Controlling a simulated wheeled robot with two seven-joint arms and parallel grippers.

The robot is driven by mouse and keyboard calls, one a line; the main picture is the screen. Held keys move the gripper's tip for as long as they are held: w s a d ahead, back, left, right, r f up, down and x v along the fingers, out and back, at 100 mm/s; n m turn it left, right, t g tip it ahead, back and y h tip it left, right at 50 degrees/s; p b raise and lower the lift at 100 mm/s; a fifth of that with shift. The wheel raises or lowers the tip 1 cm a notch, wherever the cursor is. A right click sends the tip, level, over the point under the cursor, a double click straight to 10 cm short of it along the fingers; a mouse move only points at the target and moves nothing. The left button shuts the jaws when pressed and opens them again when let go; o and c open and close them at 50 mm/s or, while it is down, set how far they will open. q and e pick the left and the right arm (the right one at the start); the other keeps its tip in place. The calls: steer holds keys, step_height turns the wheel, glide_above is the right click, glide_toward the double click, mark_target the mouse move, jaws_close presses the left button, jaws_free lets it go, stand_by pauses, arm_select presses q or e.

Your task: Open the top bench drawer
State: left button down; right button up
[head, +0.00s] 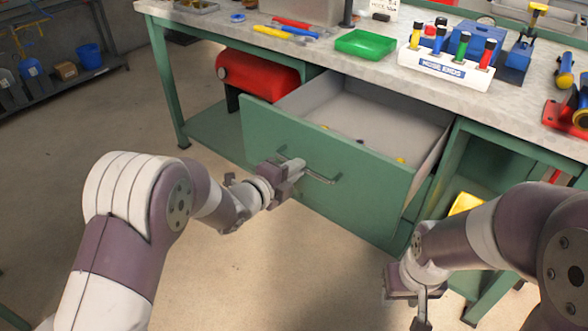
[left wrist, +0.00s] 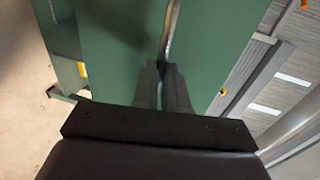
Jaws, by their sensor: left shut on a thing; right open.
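The top bench drawer (head: 350,182) is green-fronted and stands pulled well out of the bench, with its pale inside showing in the head view. A few small yellow and dark bits lie in it. A bar handle (head: 318,177) runs across its front. My left gripper (head: 292,167) is shut on the left part of this handle. My right gripper (head: 420,310) is open and empty, low at the right, apart from the drawer.
A red tank (head: 255,75) sits under the bench, left of the drawer. The floor (head: 270,265) in front is clear.

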arm_select(q)
steer(key=c, duration=1.2)
jaws_free()
steer(key=shift+o, duration=0.2)
steer(key=p+v, duration=0.3)
steer(key=v, duration=0.9)
steer(key=shift+s+a, duration=0.2)
steer(key=shift+s, duration=0.05)
